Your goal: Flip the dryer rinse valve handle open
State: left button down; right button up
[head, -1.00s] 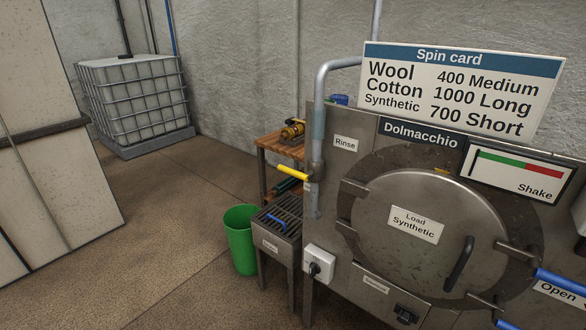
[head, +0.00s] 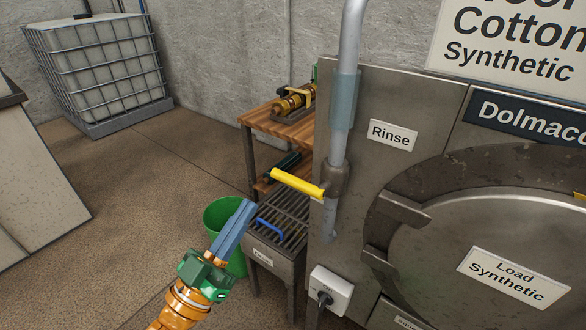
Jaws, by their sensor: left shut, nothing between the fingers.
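The yellow rinse valve handle (head: 298,183) sticks out to the left from the valve body on the grey vertical pipe (head: 345,90), tilted slightly up toward its free end. A "Rinse" label (head: 393,135) is on the steel dryer panel right of it. My left gripper (head: 246,208), with blue-grey fingers on a green and orange wrist, is shut and empty. In the picture it is below and left of the handle, apart from it, in front of the green bucket. My right gripper is not in view.
The dryer (head: 490,240) with its round door fills the right. A slatted metal stand (head: 283,222) with a blue handle is below the valve. A wooden shelf (head: 290,127) stands behind. The green bucket (head: 226,217) is on the floor. Open floor lies to the left.

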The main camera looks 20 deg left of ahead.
pick_arm(q)
notch_tip(320, 180, up, 6)
jog(key=p, duration=0.4)
send_over(278, 178)
jog(key=s, duration=0.3)
jog(key=f, duration=0.2)
jog(key=w+f+b, duration=0.1)
jog(key=shift+d+f, duration=0.15)
jog(key=shift+d, duration=0.25)
jog(key=shift+f, duration=0.35)
